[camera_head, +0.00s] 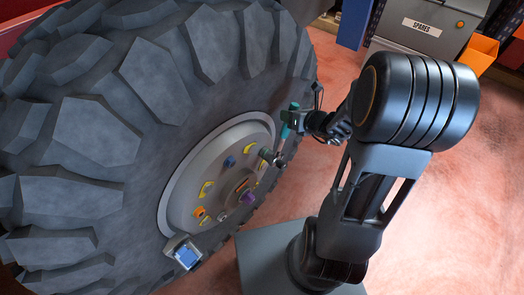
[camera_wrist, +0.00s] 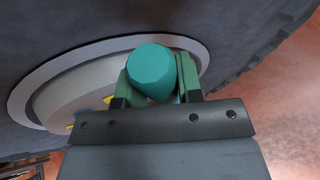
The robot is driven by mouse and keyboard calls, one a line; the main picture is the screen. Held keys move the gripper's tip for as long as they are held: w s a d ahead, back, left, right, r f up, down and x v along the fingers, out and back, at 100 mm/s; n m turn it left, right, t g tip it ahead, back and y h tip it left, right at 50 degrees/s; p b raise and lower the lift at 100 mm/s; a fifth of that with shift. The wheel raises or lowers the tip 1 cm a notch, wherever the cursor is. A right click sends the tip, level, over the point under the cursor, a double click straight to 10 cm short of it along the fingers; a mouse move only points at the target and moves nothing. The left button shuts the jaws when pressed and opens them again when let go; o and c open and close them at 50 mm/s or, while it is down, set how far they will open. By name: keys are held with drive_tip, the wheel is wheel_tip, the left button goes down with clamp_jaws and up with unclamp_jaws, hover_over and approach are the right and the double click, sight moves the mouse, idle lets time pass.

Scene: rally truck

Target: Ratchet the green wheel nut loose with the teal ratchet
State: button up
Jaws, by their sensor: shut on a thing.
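The teal ratchet (camera_head: 285,130) is in my gripper (camera_head: 295,119), beside the right side of the wheel hub in the head view. In the wrist view, my gripper (camera_wrist: 157,78) has one finger on each side of the teal handle (camera_wrist: 152,70), whose round end faces the camera. The ratchet's lower end is close to the hub face, by a small greenish piece (camera_head: 265,153) that may be the green wheel nut. I cannot tell whether the ratchet is seated on it. The wrist view hides the ratchet's head behind the handle.
The hub (camera_head: 178,190) also carries a blue nut (camera_head: 229,162), an orange nut (camera_head: 199,211), a purple nut (camera_head: 247,197) and yellow marks. The chunky tyre (camera_head: 90,140) surrounds it. A grey and blue box (camera_head: 186,256) sits low by the tyre. A SPARES cabinet (camera_head: 420,40) stands behind.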

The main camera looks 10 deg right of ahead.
clamp_jaws()
drive_tip(key=shift+w+r, duration=0.1)
idle(0.7)
